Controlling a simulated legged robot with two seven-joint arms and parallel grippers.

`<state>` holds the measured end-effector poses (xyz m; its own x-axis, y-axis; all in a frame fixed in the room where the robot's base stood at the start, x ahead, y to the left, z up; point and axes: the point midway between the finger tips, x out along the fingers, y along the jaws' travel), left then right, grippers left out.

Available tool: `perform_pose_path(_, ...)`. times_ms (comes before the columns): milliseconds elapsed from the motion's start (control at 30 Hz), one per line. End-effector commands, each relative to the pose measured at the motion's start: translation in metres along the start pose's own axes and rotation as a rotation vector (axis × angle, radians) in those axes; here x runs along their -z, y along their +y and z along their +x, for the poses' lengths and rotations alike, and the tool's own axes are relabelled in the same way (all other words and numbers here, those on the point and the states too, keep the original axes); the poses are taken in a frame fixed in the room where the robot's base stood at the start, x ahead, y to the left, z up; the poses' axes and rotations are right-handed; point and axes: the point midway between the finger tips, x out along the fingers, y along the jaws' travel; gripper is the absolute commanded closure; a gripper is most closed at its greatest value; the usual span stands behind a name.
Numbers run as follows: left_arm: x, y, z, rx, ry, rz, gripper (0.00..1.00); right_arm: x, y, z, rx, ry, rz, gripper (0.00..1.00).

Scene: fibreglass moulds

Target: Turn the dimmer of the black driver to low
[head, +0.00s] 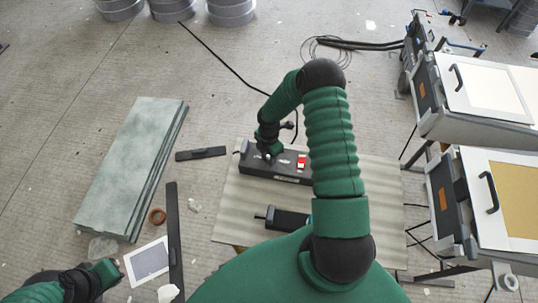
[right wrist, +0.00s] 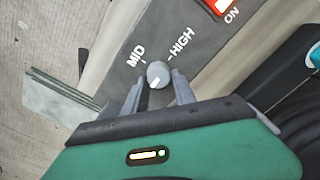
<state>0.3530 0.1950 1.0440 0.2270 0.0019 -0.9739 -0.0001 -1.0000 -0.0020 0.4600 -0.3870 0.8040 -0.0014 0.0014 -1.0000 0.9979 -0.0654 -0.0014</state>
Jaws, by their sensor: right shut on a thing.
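The black driver (head: 277,164) lies on the pale board, with a lit red switch (head: 301,161) on its top. In the right wrist view, its dimmer is a round grey knob (right wrist: 158,70) with MID and HIGH printed beyond it; a LOW mark is not visible. A small pale mark shows on the knob's near side. My right gripper (right wrist: 158,78) has a finger on each side of the knob and is shut on it. In the head view, the right gripper (head: 268,150) hides the knob. My left gripper (head: 108,272) is at the lower left, away from the driver; its jaws are unclear.
The board (head: 236,205) also bears a second black device (head: 287,219) nearer me. Cases with white and tan panels (head: 485,90) stand at right.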

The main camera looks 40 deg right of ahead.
Motion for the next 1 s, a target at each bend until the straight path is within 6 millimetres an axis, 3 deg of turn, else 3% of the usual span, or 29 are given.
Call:
perform_pose_path(633, 0.0005, 0.0000, -0.0019, 0.000, 0.000, 0.000, 1.00, -0.0004, 0.0010, -0.0006, -0.002, -0.001, -0.058, 1.00)
perform_pose_path(667, 0.0005, 0.0000, -0.0019, 0.000, 0.000, 0.000, 1.00, -0.0004, 0.0010, -0.0006, -0.002, -0.001, -0.058, 0.67)
perform_pose_path(700, 0.0004, 0.0000, -0.0019, 0.000, 0.000, 0.000, 1.00, -0.0004, 0.0010, -0.0006, -0.002, -0.001, -0.058, 0.62)
perform_pose_path(833, 0.0004, 0.0000, -0.0018, 0.000, 0.000, 0.000, 1.00, -0.0003, 0.0007, -0.0003, -0.001, 0.000, -0.058, 0.46)
perform_pose_path(1000, 0.0004, 0.0000, -0.0018, 0.000, 0.000, 0.000, 1.00, -0.0003, 0.0004, 0.0001, 0.000, 0.000, -0.057, 0.46)
